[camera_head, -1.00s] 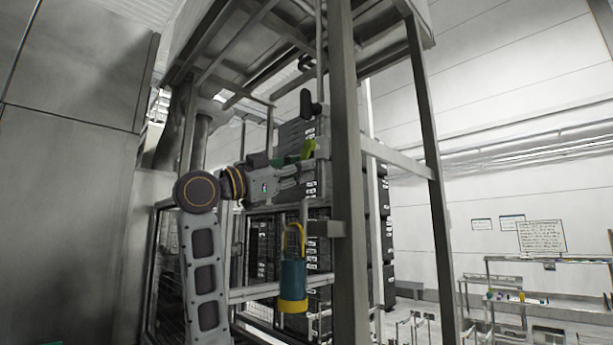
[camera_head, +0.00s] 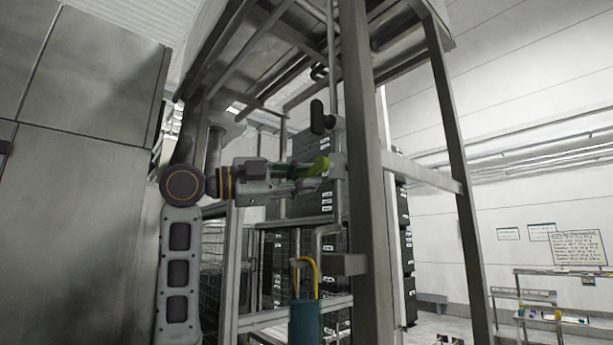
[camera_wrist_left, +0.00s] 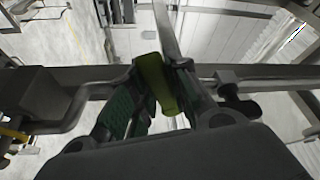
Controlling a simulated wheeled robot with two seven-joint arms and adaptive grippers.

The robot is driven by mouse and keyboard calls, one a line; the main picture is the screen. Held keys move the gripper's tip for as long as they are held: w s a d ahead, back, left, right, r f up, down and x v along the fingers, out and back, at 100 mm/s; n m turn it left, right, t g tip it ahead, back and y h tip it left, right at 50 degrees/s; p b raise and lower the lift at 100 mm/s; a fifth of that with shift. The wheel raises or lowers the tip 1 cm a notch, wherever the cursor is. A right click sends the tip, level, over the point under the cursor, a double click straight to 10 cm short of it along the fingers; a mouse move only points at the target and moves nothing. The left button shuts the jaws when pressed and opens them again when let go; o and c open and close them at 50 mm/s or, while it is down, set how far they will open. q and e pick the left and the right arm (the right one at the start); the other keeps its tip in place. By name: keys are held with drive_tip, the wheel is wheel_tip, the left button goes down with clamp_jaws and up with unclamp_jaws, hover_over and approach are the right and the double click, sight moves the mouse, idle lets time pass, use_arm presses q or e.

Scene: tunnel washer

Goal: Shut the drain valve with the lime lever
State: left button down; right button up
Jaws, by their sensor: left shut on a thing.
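The lime lever (camera_head: 318,167) shows in the head view beside a vertical pipe, left of a thick steel post. It slants, with its right end higher. My left gripper (camera_head: 308,171) reaches it from the left and is shut on it. In the left wrist view the lime lever (camera_wrist_left: 157,82) stands between the two green-padded fingers of my left gripper (camera_wrist_left: 162,88). The fingers hide part of the lever. The valve body behind it is hard to make out. My right gripper is in neither view.
A black handle (camera_head: 318,117) sits on the pipe just above the lever. The steel post (camera_head: 366,180) stands close on the right. Dark stacked crates (camera_head: 308,200) stand behind.

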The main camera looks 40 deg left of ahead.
use_arm(q)
drive_tip(key=shift+a+r+m+g+p, duration=0.15)
drive_tip(key=shift+r+m+g, duration=0.25)
drive_tip(key=shift+m, duration=0.55)
drive_tip(key=shift+r+m+g+p, duration=0.15)
drive_tip(key=shift+r+m+g, duration=0.25)
drive_tip(key=shift+m, duration=0.55)
drive_tip(key=shift+r, duration=0.2)
drive_tip(key=c, duration=1.3)
unclamp_jaws()
drive_tip(key=v, duration=1.2)
drive_tip(key=shift+r, duration=0.15)
drive_tip(key=shift+y, duration=0.3)
